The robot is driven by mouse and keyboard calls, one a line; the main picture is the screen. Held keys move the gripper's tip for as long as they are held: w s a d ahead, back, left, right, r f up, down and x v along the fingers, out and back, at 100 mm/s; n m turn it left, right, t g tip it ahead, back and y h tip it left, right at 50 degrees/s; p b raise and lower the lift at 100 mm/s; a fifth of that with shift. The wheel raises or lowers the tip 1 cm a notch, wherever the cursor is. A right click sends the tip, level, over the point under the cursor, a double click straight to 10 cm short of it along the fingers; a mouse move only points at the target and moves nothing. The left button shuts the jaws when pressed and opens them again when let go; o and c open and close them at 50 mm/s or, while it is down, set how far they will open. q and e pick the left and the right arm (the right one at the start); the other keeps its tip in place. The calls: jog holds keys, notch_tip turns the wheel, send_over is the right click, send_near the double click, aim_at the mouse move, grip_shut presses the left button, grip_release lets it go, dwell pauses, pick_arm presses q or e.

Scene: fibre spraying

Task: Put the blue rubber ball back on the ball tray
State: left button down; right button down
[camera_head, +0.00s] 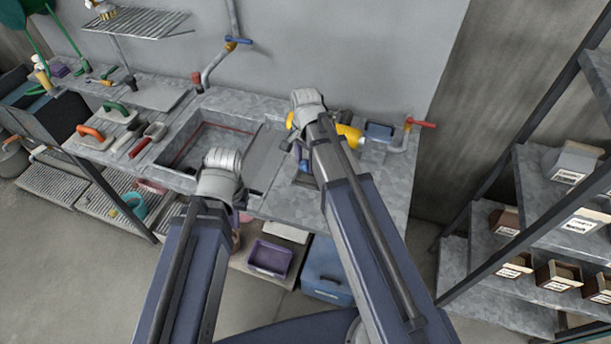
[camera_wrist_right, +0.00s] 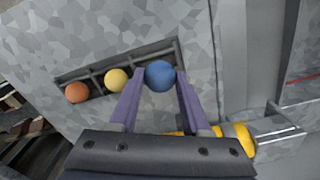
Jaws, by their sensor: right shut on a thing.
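The blue rubber ball (camera_wrist_right: 160,76) is between the two purple fingers of my right gripper (camera_wrist_right: 157,92), which is shut on it. The ball tray (camera_wrist_right: 93,82) is a dark, slanted rack with compartments. An orange ball (camera_wrist_right: 77,92) and a yellow ball (camera_wrist_right: 116,79) sit in it, left of the blue ball. The blue ball overlaps the tray's right end in the right wrist view; I cannot tell if it touches the tray. In the head view, my right arm hides most of the tray. My left gripper (camera_head: 238,208) is mostly hidden behind its wrist, at the counter's front edge.
A yellow tool (camera_wrist_right: 238,137) lies close to the right gripper. A sink (camera_head: 208,143) is set in the counter, left of the right arm. Trowels (camera_head: 91,136) lie farther left.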

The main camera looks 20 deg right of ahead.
aim_at(305, 170)
jog(key=shift+f, duration=0.1)
notch_tip(305, 170, down, 4)
jog(key=b, duration=0.3)
jog(key=shift+r, duration=0.25)
jog(key=shift+f+b, duration=0.15)
jog(key=shift+b, duration=0.25)
jog(key=shift+c, duration=1.8)
grip_release()
